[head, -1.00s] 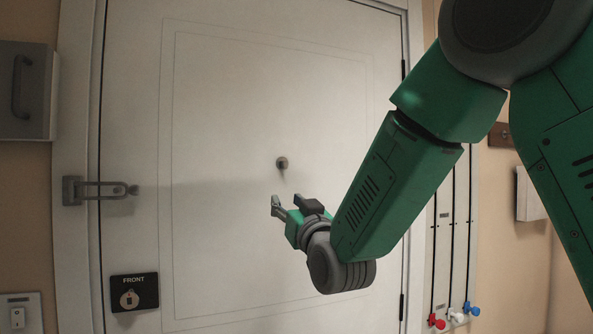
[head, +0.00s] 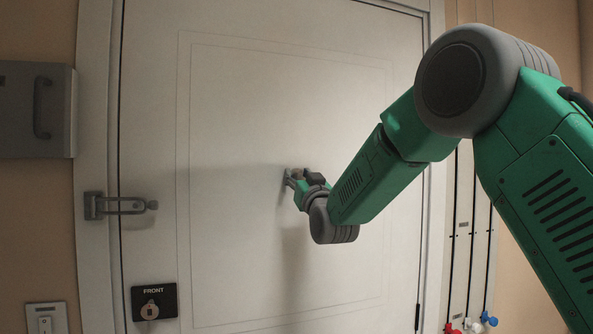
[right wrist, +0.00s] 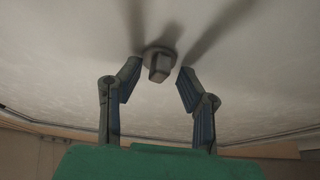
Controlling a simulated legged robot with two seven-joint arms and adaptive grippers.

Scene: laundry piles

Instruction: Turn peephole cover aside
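The peephole cover (right wrist: 159,66) is a small grey knob on the white door (head: 230,120). In the right wrist view it stands between the two fingertips of my right gripper (right wrist: 158,76), with visible gaps on both sides. My right gripper (head: 296,177) is open at the door in the head view, where it largely hides the cover. Whether a finger touches the door I cannot tell. My left gripper is not in view.
A swing-bar latch (head: 120,205) is on the door's left edge. A black FRONT plate (head: 154,301) is low on the door. A light switch (head: 46,318) and a grey box (head: 35,110) are on the left wall. Red and blue valves (head: 488,319) are at lower right.

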